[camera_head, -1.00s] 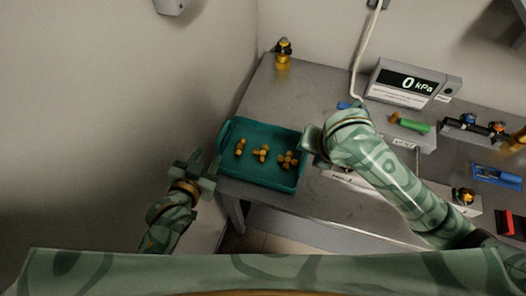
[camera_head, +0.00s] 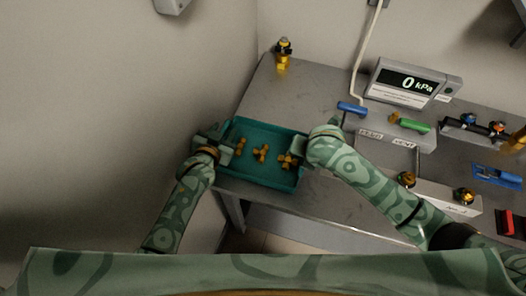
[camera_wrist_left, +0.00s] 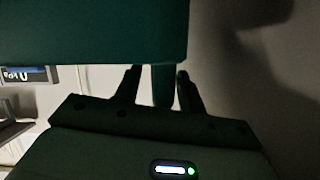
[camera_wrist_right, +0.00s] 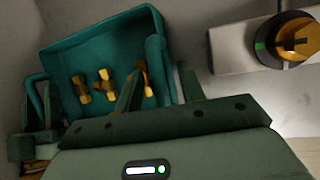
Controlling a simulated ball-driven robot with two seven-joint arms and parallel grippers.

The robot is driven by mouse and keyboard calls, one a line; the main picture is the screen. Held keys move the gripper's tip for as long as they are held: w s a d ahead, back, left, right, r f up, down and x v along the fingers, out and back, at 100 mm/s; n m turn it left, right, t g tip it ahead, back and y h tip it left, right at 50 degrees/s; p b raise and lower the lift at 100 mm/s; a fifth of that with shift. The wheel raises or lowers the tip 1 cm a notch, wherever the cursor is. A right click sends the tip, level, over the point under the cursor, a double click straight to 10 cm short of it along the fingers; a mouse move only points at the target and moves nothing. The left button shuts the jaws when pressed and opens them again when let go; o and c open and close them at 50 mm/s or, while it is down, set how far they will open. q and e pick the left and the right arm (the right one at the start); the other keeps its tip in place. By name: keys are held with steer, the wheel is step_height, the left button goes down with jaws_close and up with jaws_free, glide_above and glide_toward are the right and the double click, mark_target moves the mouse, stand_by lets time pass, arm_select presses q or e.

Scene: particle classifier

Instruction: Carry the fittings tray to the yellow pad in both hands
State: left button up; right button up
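The teal fittings tray (camera_head: 262,183) lies at the left end of the grey bench and holds several brass fittings (camera_head: 261,153). My left gripper (camera_head: 222,148) is at the tray's left end. In the left wrist view its fingers (camera_wrist_left: 160,90) stand apart, with a narrow teal part of the tray between them. My right gripper (camera_head: 300,152) is at the tray's right end. In the right wrist view its fingers (camera_wrist_right: 160,88) are apart, on either side of the tray's end wall (camera_wrist_right: 156,62). I cannot make out a yellow pad.
A pressure display (camera_head: 405,85) stands at the back. A box with blue and green handles (camera_head: 412,124) and a box with brass knobs (camera_head: 440,190) lie to the right. A brass fitting (camera_head: 283,58) stands at the back left corner. The bench behind the tray is clear.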

arm_select(q)
jaws_close()
arm_select(e)
jaws_close()
arm_select(q)
steer(key=shift+r, duration=0.2)
arm_select(e)
steer(key=shift+r, duration=0.2)
